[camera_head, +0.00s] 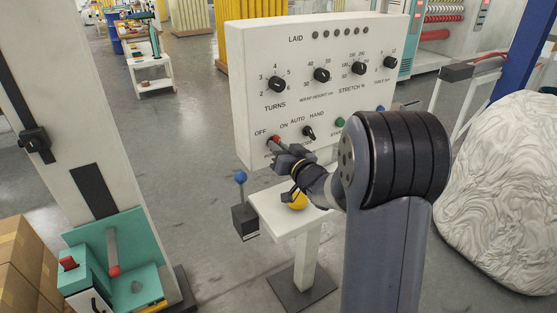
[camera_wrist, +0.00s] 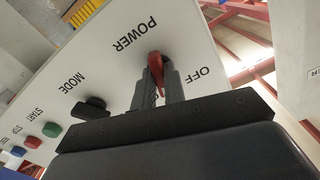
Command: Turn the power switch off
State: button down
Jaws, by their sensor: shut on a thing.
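The power switch (camera_head: 275,139) is a small red knob at the lower left of the white control panel (camera_head: 240,110), beside the OFF and ON labels. In the wrist view the red switch (camera_wrist: 156,66) sits between the two fingers, below the word POWER. My gripper (camera_head: 283,147) reaches the panel from the front right and is shut on the switch; its fingers (camera_wrist: 162,80) also show in the wrist view. OFF reads clearly beside the fingers, while the ON label is mostly hidden there. I cannot tell for sure which label the switch points to.
The black mode knob (camera_head: 308,133) is just right of the switch. A green start button (camera_head: 340,122) is further right, partly near my arm. A white pedestal (camera_head: 308,250) with a yellow button (camera_head: 298,201) stands below. A wrapped pale bale (camera_head: 505,195) is at right.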

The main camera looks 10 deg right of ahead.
jog(key=n+b, duration=1)
jog(key=n, duration=0.2)
dwell(0.6)
jog(key=c, duration=1.5)
grip_release()
jog(key=shift+o, duration=0.2)
jog(key=shift+s, duration=0.1)
jog(key=v, duration=1)
jog(key=shift+s+d, duration=0.15)
jog(key=shift+s, duration=0.15)
jog(key=shift+w, duration=0.15)
